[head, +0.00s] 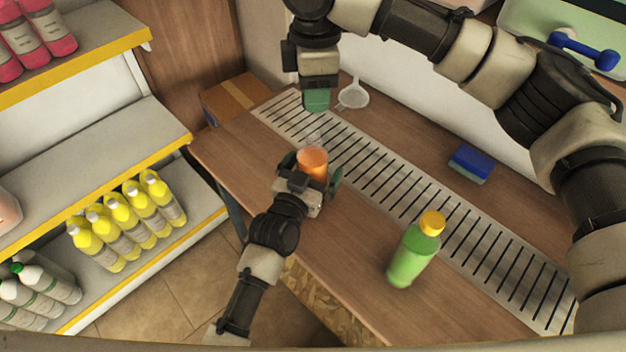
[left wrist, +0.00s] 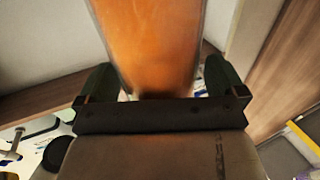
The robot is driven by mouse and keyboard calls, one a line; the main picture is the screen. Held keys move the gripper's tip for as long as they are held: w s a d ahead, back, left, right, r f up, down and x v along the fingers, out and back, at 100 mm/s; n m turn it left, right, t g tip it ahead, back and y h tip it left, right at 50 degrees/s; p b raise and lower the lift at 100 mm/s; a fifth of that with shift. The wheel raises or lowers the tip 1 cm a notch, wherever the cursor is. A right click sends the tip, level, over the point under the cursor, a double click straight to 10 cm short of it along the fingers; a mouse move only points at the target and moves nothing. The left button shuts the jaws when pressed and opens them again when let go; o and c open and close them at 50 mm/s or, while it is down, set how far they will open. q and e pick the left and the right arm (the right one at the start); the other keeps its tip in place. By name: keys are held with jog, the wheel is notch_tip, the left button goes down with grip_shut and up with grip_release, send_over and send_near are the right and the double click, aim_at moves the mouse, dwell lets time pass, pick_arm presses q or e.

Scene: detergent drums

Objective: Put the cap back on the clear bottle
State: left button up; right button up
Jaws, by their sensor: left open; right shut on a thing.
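The clear bottle (head: 313,162) holds orange liquid and stands upright on the wooden counter. Its clear neck shows at the top with no cap on it. My left gripper (head: 311,180) is open, with its fingers on either side of the bottle. In the left wrist view the bottle (left wrist: 152,45) fills the space between the two fingers (left wrist: 150,88). My right gripper (head: 317,100) is above and behind the bottle, apart from it, pointing down. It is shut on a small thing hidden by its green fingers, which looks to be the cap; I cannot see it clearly.
A green bottle with a yellow cap (head: 415,250) stands on the counter at right. A slotted metal drain strip (head: 400,192) runs along the counter, with a white funnel (head: 354,95) and a blue sponge (head: 471,163) nearby. A cardboard box (head: 236,98) sits at the far end. Shelves with bottles stand left.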

pick_arm(q)
jog(key=c, duration=1.4)
pick_arm(e)
jog(key=shift+f, duration=2.5)
jog(key=shift+f, duration=0.9)
jog(key=shift+f, duration=0.55)
